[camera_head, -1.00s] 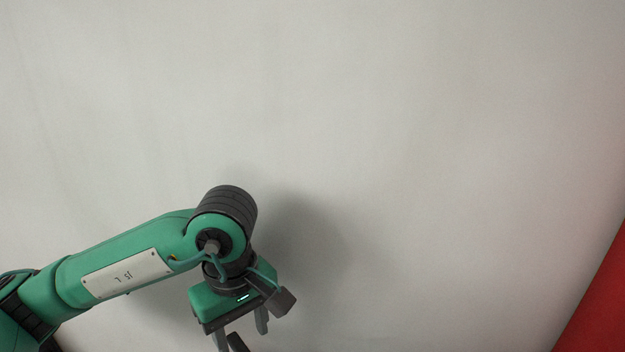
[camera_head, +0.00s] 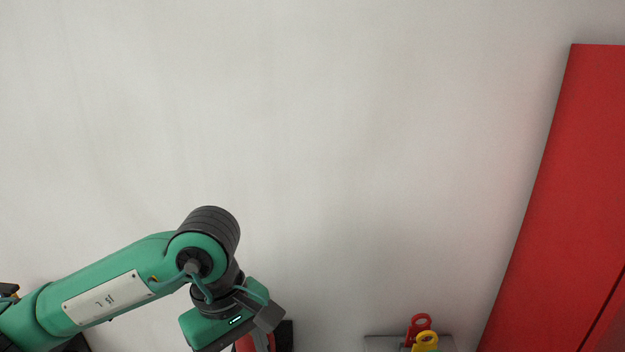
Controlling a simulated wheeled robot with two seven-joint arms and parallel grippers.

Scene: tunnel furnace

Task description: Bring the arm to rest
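My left arm (camera_head: 110,285) is green and black and comes in from the left. Its wrist is bent downward over the lower middle-left of the head view. The body of my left gripper (camera_head: 222,326) shows at the bottom edge, pointing down. Its fingertips are cut off by the frame, so whether it is open or shut is hidden. My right arm and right gripper are not in view.
A large red panel (camera_head: 560,200) stands at the right. A grey surface (camera_head: 382,344) at the bottom right bears a red ring-shaped part (camera_head: 420,323) and a yellow one (camera_head: 426,341). Something red and black shows behind my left gripper. A pale plain surface fills the rest.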

